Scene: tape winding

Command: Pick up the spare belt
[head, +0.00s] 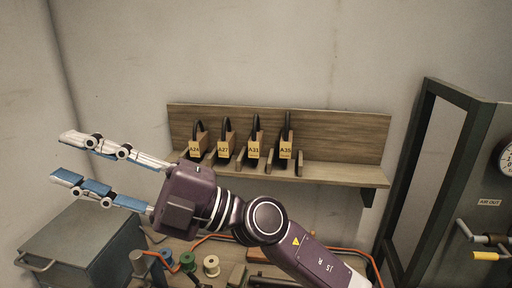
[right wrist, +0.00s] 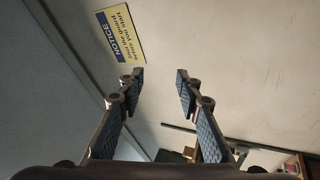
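Several black belts hang in a row on the wooden shelf (head: 345,135), each with a yellow tag. My right gripper (head: 63,157) is open and empty, pointing left, well to the left of the belts. It also shows open in the right wrist view (right wrist: 158,77), with nothing between the fingers. My left gripper is not in view.
A grey metal box (head: 75,245) with a handle stands at lower left. Spools, including a green one (head: 188,261), sit on the bench below the shelf. An orange cable runs across the bench. A dark-framed panel (head: 432,170) and gauge stand at right. A notice sign (right wrist: 121,36) is on the wall.

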